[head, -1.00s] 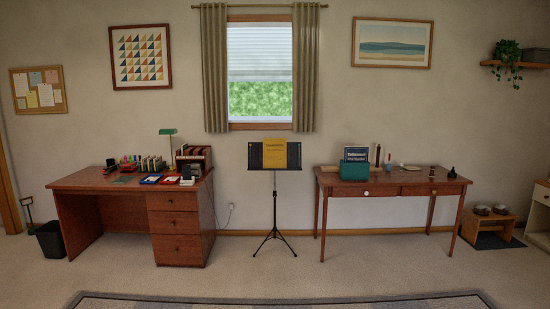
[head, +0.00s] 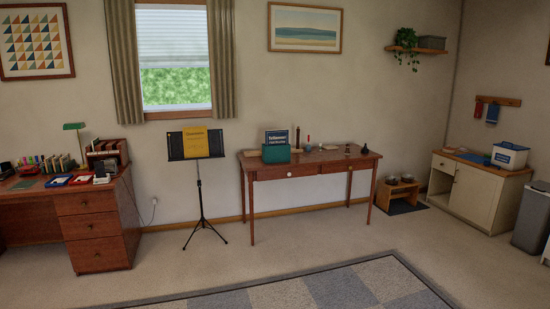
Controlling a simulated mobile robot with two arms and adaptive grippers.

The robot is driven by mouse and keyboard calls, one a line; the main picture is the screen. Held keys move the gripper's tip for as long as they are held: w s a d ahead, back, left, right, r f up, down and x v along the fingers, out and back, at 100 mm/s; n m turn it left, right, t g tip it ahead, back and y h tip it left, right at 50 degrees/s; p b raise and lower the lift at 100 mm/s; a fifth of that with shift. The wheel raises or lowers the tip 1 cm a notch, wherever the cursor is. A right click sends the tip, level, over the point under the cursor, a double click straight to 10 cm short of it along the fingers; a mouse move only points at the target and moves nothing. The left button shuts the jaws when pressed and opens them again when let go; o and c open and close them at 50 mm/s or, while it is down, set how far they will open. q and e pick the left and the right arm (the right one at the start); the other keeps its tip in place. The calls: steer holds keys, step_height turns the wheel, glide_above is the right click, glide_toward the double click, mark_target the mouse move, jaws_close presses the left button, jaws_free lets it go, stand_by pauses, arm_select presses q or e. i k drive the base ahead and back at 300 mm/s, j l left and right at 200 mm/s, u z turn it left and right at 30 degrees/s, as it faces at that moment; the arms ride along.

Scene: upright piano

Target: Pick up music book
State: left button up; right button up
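A yellow music book (head: 195,142) stands upright on the black desk of a tripod music stand (head: 174,147), left of centre in the head view. A dark blue book (head: 277,137) with pale lettering on its cover stands in a green holder (head: 276,154) on the wooden side table (head: 330,166). I cannot tell for sure which of the two is the task's book. Neither of my grippers is in view.
A wooden desk (head: 88,228) with stationery stands at the left. A cream cabinet (head: 480,195) and a grey bin (head: 531,217) stand at the right. Carpet and a checked rug (head: 320,290) lie open in front.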

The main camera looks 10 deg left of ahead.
mark_target(195, 141)
steer(key=i+j+u, duration=0.4)
steer(key=i, duration=0.55)
steer(key=i+u, duration=0.4)
steer(key=i, duration=3.9)
